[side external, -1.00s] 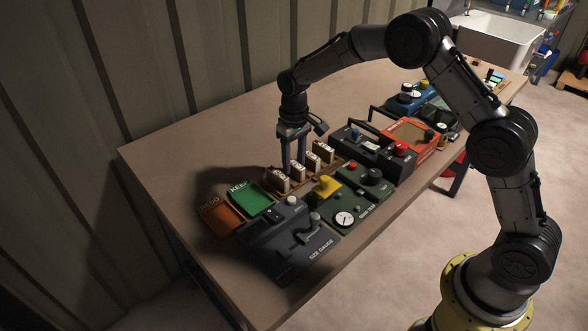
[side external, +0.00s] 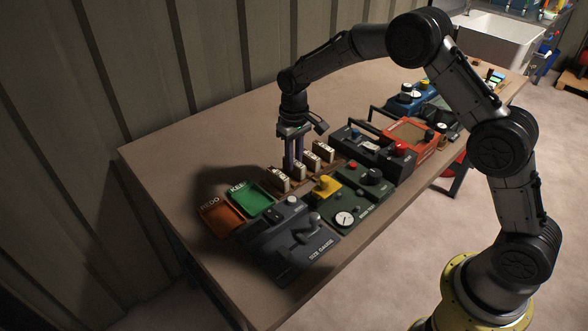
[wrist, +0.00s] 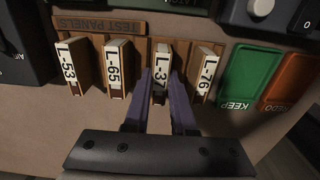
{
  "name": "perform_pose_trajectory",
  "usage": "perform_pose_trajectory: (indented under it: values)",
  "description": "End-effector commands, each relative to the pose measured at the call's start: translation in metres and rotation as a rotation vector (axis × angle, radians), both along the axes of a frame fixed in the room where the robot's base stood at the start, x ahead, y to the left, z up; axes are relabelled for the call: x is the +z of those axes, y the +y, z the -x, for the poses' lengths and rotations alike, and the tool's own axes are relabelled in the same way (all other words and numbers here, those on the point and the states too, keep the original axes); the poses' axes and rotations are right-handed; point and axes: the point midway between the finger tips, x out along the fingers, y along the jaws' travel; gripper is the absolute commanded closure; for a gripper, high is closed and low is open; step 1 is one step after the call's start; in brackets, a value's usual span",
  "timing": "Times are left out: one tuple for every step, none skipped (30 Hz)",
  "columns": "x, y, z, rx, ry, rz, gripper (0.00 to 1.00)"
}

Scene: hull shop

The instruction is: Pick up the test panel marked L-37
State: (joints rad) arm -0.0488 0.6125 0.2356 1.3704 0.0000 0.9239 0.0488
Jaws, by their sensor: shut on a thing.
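The test panel marked L-37 (wrist: 162,58) stands in a wooden rack with a white labelled edge facing the wrist camera. My gripper (wrist: 161,85) is shut on it, one finger on each side. In the side view my gripper (side external: 295,168) points straight down at the rack, and its fingers partly hide the panel. The panel still appears seated in its slot. L-65 (wrist: 118,68) and L-53 (wrist: 72,66) stand to its left in the wrist view, and L-76 (wrist: 207,72) to its right.
The wooden rack (wrist: 98,25) is labelled TEST PANELS. A green KEEP tray (side external: 250,199) and an orange REDO tray (side external: 219,218) lie beside the size gauge (side external: 288,240). Other instruments stand along the table's front; the table behind the rack is clear.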

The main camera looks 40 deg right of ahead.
Motion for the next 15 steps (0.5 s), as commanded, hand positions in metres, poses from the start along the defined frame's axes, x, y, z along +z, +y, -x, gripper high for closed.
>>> perform_pose_trajectory:
  values:
    - [0.005,0.0,-0.001,0.0,-0.004,0.0,1.0]
    - [0.007,0.0,-0.001,0.0,-0.004,0.0,1.0]
    - [0.01,0.0,-0.001,0.0,-0.004,0.0,1.0]
    - [0.012,0.0,-0.001,0.0,-0.003,0.0,1.0]
    - [0.014,0.0,-0.001,0.0,-0.003,0.0,1.0]
    - [0.017,0.0,-0.001,0.0,-0.003,0.0,1.0]
    - [0.019,0.0,-0.001,0.0,-0.004,0.0,1.0]
    - [0.021,0.0,-0.001,0.0,-0.004,0.0,1.0]
    - [0.024,0.0,-0.001,0.0,-0.004,0.0,1.0]
    - [0.027,0.0,-0.001,0.0,-0.003,0.0,1.0]
    - [0.029,0.0,-0.001,0.0,-0.003,0.0,1.0]
    - [0.032,0.0,-0.001,0.0,-0.003,0.0,1.0]
    - [0.034,0.0,-0.001,0.0,-0.004,0.0,1.0]
    - [0.036,0.0,-0.001,0.0,-0.003,0.0,1.0]
    - [0.039,0.0,0.0,0.0,-0.002,0.0,1.0]
